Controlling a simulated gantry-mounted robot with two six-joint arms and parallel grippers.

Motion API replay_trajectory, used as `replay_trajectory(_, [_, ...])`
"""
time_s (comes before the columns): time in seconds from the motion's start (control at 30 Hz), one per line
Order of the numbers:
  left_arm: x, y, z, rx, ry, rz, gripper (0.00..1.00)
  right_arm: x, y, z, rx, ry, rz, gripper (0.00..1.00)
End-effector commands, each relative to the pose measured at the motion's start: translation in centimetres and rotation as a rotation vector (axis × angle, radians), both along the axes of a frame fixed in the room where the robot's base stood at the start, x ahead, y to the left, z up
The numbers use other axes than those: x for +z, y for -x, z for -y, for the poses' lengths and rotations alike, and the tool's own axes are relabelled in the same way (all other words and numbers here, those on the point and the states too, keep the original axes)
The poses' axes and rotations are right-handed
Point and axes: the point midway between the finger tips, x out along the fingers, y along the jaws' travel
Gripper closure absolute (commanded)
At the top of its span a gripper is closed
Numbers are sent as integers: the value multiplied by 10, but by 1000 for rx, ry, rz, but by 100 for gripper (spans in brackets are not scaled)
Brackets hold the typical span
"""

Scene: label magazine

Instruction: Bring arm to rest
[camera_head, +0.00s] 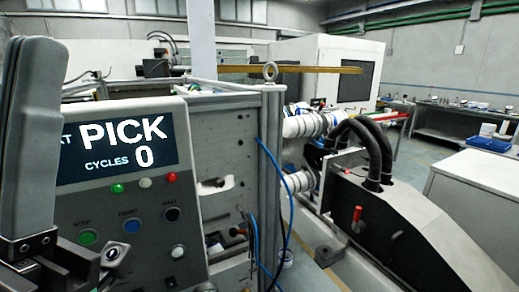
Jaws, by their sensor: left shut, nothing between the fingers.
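My left gripper (36,60) stands upright and close to the camera at the left edge, with its dark mount at the bottom left. It is shut and empty, and it covers the left end of the control panel (180,195). The panel's screen (120,143) reads "PICK" and "CYCLES 0"; the start of its upper line is hidden. My right gripper is not in view.
Buttons and lamps sit below the screen. A grey metal frame (271,170) with blue cables stands right of the panel. A dark sloped machine housing (410,225) with black hoses is at the right. Open floor (415,160) and benches lie behind.

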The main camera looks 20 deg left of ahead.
Motion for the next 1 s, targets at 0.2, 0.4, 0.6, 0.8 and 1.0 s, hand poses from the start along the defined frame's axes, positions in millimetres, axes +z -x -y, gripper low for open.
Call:
replay_trajectory(0.2, [-15, -64, -3, -156, 109, -383, 100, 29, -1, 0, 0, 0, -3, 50])
replay_trajectory(0.4, [65, -64, -2, -151, 105, -382, 100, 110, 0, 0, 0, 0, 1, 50])
replay_trajectory(0.6, [159, -65, -2, -151, 104, -382, 100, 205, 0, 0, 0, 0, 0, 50])
replay_trajectory(0.8, [255, -65, -2, -151, 103, -382, 100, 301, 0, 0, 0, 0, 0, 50])
replay_trajectory(1.0, [324, -65, -2, -151, 103, -382, 100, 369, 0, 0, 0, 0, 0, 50])
